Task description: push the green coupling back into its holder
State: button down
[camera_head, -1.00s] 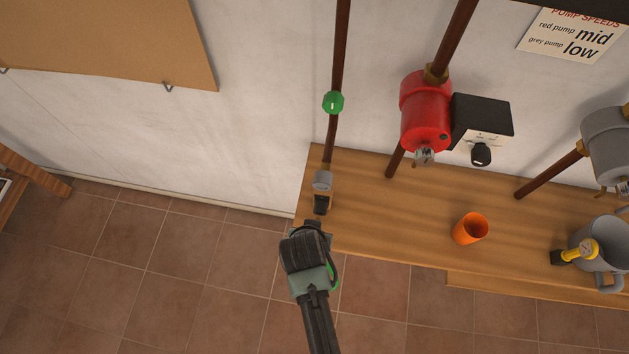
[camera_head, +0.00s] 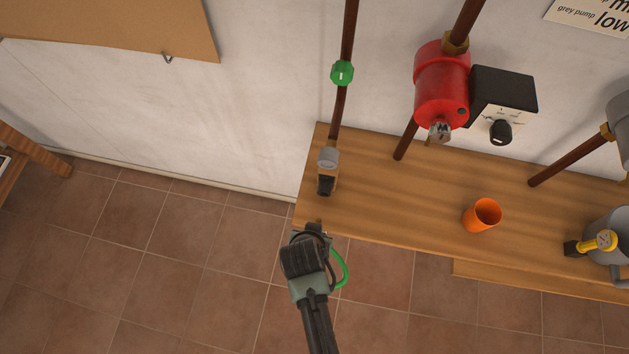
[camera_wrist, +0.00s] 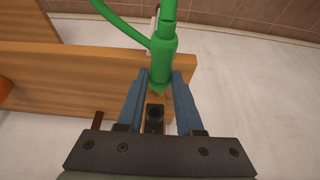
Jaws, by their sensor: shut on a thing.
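My gripper (camera_head: 313,232) is at the front left end of the wooden shelf, seen from above in the head view. In the wrist view its two blue fingers (camera_wrist: 158,78) are shut on the green coupling (camera_wrist: 161,64), one on each side. A green hose (camera_wrist: 122,24) runs from the coupling; it also loops out to the right of my gripper in the head view (camera_head: 341,270). A black fitting (camera_head: 325,185) stands on the shelf just beyond my gripper; a dark block (camera_wrist: 153,118) shows between the fingers in the wrist view. I cannot make out the holder clearly.
A brown pipe with a green knob (camera_head: 342,73) rises on the wall above a grey cap (camera_head: 328,157). The red pump (camera_head: 441,88), an orange cup (camera_head: 483,215) and a grey jug (camera_head: 606,240) are farther right. Tiled floor lies open at left.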

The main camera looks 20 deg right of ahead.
jog(key=shift+w+d, duration=0.1)
jog(key=shift+w+d+b, duration=0.3)
jog(key=shift+w+d, duration=0.3)
jog(key=shift+w, duration=0.3)
jog(key=shift+w+d+b, duration=0.25)
jog(key=shift+w+d, duration=0.35)
jog(key=shift+w, duration=0.3)
jog(key=shift+w+d, duration=0.1)
jog(key=shift+p, duration=0.45)
jog(key=shift+w+d, duration=0.15)
jog(key=shift+w, duration=0.1)
dwell(0.5)
jog(key=shift+w+d+b, duration=0.4)
jog(key=shift+w+d, duration=0.1)
jog(key=shift+w, duration=0.2)
jog(key=shift+w+d+b, duration=0.35)
jog(key=shift+w+d, duration=0.1)
jog(key=shift+w, duration=0.2)
jog(key=shift+c, duration=2.4)
grip_release()
